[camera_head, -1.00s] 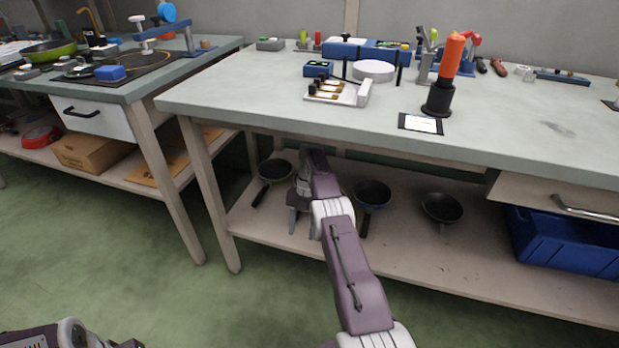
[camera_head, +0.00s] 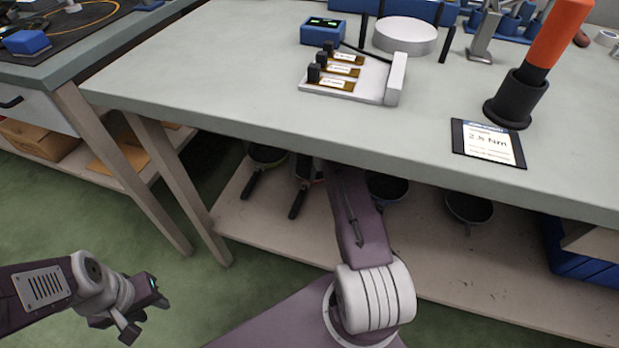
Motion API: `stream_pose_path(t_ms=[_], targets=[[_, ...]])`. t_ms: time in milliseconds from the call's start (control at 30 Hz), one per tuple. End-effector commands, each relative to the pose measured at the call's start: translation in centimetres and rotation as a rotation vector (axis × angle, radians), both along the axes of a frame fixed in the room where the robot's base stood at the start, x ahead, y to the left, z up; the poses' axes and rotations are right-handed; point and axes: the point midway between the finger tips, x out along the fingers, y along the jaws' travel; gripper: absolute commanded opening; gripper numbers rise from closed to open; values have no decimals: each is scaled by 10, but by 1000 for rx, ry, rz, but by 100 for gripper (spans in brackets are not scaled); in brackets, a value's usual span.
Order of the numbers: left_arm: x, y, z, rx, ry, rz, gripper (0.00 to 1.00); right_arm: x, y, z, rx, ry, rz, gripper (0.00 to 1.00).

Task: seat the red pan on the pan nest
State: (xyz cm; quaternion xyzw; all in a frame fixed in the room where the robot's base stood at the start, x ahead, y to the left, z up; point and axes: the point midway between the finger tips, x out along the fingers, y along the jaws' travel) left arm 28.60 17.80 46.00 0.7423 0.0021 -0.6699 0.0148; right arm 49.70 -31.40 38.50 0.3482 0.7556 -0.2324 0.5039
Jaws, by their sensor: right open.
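Several dark pans sit on the lower shelf under the bench. One pan (camera_head: 302,172), with its black handle pointing forward, shows a trace of red at its rim beside my right arm; most of it is hidden, so I cannot be sure it is the red pan. A white round disc (camera_head: 405,36) with black posts beside it stands on the bench top and looks like the pan nest. It is empty. My right arm reaches under the bench edge, and its gripper is hidden there. My left gripper (camera_head: 143,318) is open and empty above the floor at lower left.
Other pans (camera_head: 267,155) (camera_head: 388,186) (camera_head: 470,207) stand on the lower shelf (camera_head: 440,262). On the bench top (camera_head: 220,95) are a white fixture (camera_head: 393,80), a black-and-orange tool (camera_head: 545,65) and a display card (camera_head: 488,143). The bench's front edge overhangs the shelf.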

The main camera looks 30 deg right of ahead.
Motion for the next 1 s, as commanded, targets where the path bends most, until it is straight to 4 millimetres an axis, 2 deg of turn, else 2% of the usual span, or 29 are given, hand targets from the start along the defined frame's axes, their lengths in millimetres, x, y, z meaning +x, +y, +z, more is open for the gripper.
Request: stream_pose_path(t_ms=[33,100,367,500,633,933,967,1000], targets=[[0,0,-11,0,0,0,36,-2,2,-9,0,0,1,50],[0,0,-17,0,0,0,36,-4,4,-17,0,1,1,50],[0,0,-22,0,-1,0,36,-6,7,-23,-1,-1,0,50],[0,0,-51,0,-1,0,36,-13,11,-48,-1,1,0,50],[0,0,-69,0,0,0,36,-19,17,-64,-1,1,0,50],[0,0,-69,0,0,0,36,-22,20,-67,-2,-1,0,50],[0,0,-69,0,0,0,36,-22,20,-67,-1,-1,0,47],[0,0,-69,0,-1,0,36,-22,20,-67,-1,-1,0,36]])
